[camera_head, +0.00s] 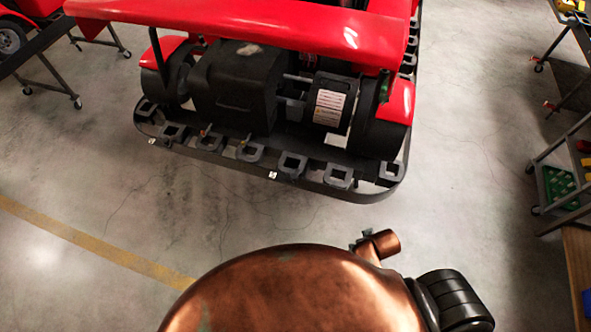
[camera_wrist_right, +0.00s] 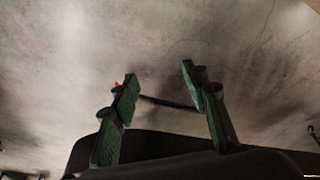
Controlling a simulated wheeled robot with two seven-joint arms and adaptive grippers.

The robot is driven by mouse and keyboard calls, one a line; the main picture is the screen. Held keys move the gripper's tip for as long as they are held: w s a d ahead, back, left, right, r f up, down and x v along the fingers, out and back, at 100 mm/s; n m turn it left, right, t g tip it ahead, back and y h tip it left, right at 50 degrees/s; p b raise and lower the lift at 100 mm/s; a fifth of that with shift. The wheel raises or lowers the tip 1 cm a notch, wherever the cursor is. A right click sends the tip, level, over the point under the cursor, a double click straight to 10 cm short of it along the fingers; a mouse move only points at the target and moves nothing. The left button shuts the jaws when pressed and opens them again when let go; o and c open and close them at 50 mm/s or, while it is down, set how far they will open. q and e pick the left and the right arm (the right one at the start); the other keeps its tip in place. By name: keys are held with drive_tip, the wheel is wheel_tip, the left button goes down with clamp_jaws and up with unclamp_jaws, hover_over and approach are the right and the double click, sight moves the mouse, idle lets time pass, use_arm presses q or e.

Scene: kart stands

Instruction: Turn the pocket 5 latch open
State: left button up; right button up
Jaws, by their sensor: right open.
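The red kart (camera_head: 240,22) stands ahead in the head view, its rear toward me. A dark rear rail (camera_head: 330,188) carries a row of square grey pockets, such as one near the right end (camera_head: 340,176). My left gripper is out of view.
Concrete floor (camera_head: 450,150) is clear between me and the kart and to its right. A yellow line (camera_head: 95,243) crosses the floor at left. A wheeled stand (camera_head: 50,65) is at left; a cart with a green bin (camera_head: 560,185) is at the right edge.

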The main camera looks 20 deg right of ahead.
wheel_tip(320, 180, up, 8)
drive_tip(key=w+a+f+p, duration=0.1)
drive_tip(key=w+a+p, duration=0.1)
drive_tip(key=w+a, duration=0.1)
drive_tip(key=w+a+r+n+g+y, duration=0.1)
drive_tip(key=w+a+r+n+y, duration=0.1)
drive_tip(key=w+a, duration=0.7)
drive_tip(key=w+a+r+n+y, duration=0.2)
drive_tip(key=w+a, duration=0.4)
drive_tip(key=a, duration=0.5)
wheel_tip(320, 180, up, 5)
drive_tip(key=m+g+h, duration=0.2)
drive_tip(key=h, duration=0.2)
hover_over(294, 176)
drive_tip(key=shift+r, duration=0.2)
drive_tip(key=shift+f+p, duration=0.6)
drive_tip(key=shift+f, duration=3.15)
drive_tip(key=shift+c, duration=0.7)
clamp_jaws()
